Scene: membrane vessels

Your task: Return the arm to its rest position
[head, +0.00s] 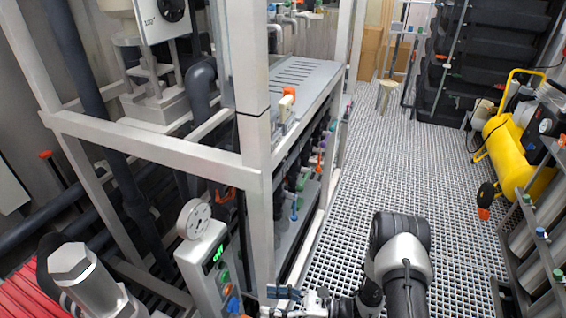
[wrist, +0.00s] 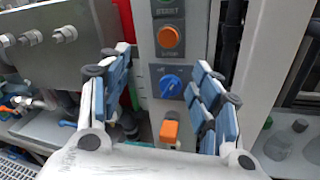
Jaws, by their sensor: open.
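My gripper (wrist: 161,62) is open in the wrist view, its two blue-padded fingers spread apart with nothing between them. Between and beyond the fingers is a grey control panel (wrist: 153,105) with an orange button (wrist: 170,37), a blue knob (wrist: 171,85) and an orange part below it. I cannot tell whether a finger touches the panel. In the head view my gripper (head: 290,297) shows at the bottom edge, just right of the same panel (head: 205,270), and is partly cut off. My arm bends down from the lower right to it.
A white frame post (head: 256,180) stands close beside the panel, with a crossbar (head: 150,140) behind it. A yellow compressor (head: 515,155) stands on the right, near a rack of grey cylinders (head: 530,235). The grated floor (head: 400,150) between is clear.

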